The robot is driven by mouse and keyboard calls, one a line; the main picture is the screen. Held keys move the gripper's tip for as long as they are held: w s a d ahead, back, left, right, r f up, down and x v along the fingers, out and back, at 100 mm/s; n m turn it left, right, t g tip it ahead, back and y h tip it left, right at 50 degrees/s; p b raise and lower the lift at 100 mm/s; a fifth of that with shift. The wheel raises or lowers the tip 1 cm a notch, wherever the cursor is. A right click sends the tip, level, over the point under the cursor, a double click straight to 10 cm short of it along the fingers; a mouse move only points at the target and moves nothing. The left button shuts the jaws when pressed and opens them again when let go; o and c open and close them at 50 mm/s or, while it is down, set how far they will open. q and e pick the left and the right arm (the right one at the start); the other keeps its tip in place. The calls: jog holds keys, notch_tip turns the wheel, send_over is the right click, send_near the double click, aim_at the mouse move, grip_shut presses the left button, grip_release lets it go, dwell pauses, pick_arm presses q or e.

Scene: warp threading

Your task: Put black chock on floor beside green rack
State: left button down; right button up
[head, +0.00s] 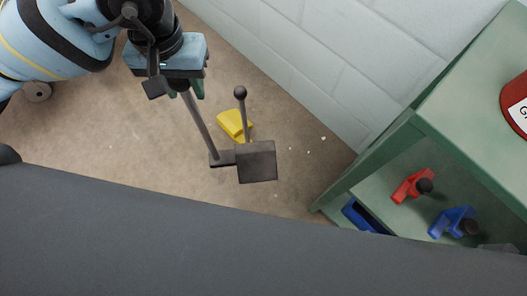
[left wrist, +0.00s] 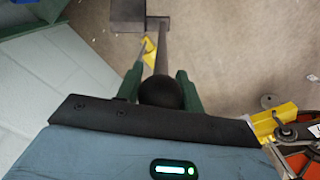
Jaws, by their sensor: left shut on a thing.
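My left gripper (head: 185,88) points down and is shut on a black ball-topped handle; the ball (left wrist: 160,92) sits between its green fingers in the left wrist view. The handle's grey rod runs down to a small dark plate (head: 222,158), next to a black block (head: 257,163). A second thin rod with a black ball (head: 240,93) rises by the block. I cannot tell whether these dark parts are one black chock or two, or whether they touch the floor. The green rack (head: 432,120) stands at the right. My right gripper is not in view.
A yellow piece (head: 234,123) lies on the floor (head: 110,150) behind the rods. A pale block wall (head: 300,60) runs behind. The rack holds red (head: 411,187) and blue (head: 451,222) pieces on its shelf and a red container (head: 516,103) on top. A dark surface covers the bottom.

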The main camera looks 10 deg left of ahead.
pick_arm(q)
jog(key=w+d+f+n, duration=0.4)
jog(key=d+f+n, duration=0.3)
jog(key=d+f, duration=0.6)
notch_tip(320, 180, down, 3)
jog(key=shift+w+r+b, duration=0.1)
jog(key=shift+w+b, duration=0.1)
jog(key=shift+b, duration=0.1)
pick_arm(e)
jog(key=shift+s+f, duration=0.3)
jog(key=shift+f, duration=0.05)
